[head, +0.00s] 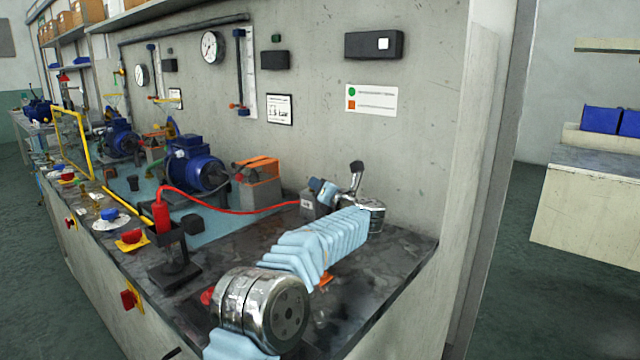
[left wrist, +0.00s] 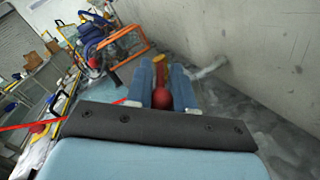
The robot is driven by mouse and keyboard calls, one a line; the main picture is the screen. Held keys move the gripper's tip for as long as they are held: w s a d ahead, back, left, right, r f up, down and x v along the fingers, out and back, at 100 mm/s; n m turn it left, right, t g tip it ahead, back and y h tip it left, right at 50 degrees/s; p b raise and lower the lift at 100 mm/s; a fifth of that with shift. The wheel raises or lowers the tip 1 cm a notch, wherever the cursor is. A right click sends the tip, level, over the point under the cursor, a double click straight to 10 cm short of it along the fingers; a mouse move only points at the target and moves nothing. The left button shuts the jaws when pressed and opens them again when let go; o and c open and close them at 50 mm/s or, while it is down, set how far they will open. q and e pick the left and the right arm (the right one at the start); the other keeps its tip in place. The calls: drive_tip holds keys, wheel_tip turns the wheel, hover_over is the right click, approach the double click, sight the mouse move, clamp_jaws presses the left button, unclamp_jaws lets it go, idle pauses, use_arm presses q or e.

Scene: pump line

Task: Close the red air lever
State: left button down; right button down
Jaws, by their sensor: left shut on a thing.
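The red air lever (left wrist: 161,98) shows in the left wrist view as a red knob-like part with an orange-yellow piece beyond it. It sits between the two pale blue fingers of my left gripper (left wrist: 160,84), which are shut on it. In the head view my left gripper (head: 322,188) is at the back of the bench, close to the wall, beside a small grey block (head: 312,205). The lever is hidden there by the gripper and arm. My right gripper is not in view.
A red hose (head: 235,211) runs from a red cylinder on a black stand (head: 174,265) toward the grey block. A blue motor pump (head: 195,172) and an orange-topped grey box (head: 259,185) stand left of my gripper. The wall with gauges (head: 212,47) is close behind.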

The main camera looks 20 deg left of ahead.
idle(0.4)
use_arm(q)
drive_tip(key=c, duration=1.2)
unclamp_jaws()
drive_tip(key=shift+w, duration=0.1)
drive_tip(key=b+v, duration=0.4)
drive_tip(key=v, duration=1)
